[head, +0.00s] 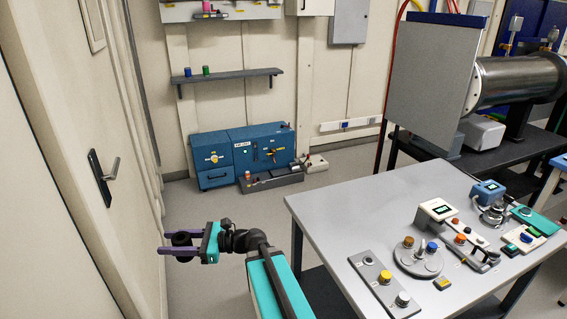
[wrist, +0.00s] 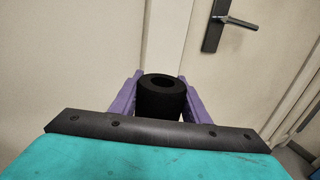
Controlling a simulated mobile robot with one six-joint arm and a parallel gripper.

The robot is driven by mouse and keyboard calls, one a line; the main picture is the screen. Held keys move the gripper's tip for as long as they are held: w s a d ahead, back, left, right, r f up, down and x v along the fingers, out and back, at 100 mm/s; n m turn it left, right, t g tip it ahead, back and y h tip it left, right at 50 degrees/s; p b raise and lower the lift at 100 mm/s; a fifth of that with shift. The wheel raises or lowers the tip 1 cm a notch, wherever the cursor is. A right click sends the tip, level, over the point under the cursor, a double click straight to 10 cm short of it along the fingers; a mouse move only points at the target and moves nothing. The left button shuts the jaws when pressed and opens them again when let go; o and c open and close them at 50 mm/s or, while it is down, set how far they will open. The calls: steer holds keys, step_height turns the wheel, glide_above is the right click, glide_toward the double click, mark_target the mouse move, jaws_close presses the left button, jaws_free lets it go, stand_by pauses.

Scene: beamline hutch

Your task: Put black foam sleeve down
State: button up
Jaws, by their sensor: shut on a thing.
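My gripper (head: 180,244) has purple fingers and is at the lower left in the head view, left of the grey table. It is shut on the black foam sleeve (wrist: 161,97), a short thick-walled black ring with an open hole at its top. In the wrist view the sleeve sits between the two purple fingers, roughly upright. In the head view the sleeve (head: 181,239) is small and dark, partly hidden by the fingers. It is held in the air, in front of the wall and door on the left.
A grey table (head: 330,215) at right bears several devices and a plate with coloured knobs (head: 385,284); its left part is clear. A blue cabinet (head: 245,155) stands at the back wall, under a shelf (head: 228,75). A door handle (head: 104,177) juts out at left.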

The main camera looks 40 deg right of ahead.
steer(key=w+d+m+t+h+b, duration=0.1)
steer(key=w+d+m+t+h, duration=0.15)
steer(key=d, duration=0.65)
steer(key=w+d+m+t+h, duration=0.2)
steer(key=d+m+t+h, duration=0.15)
steer(key=d, duration=0.55)
steer(key=m+g+h+b, duration=0.35)
steer(key=m+h, duration=1.05)
steer(key=h, duration=0.7)
glide_above(358, 211)
steer(key=shift+r+g+p, duration=0.4)
steer(key=shift+g+p, duration=0.05)
steer(key=shift+f+b, duration=0.3)
steer(key=shift+f, duration=2.8)
steer(key=shift+f, duration=1.9)
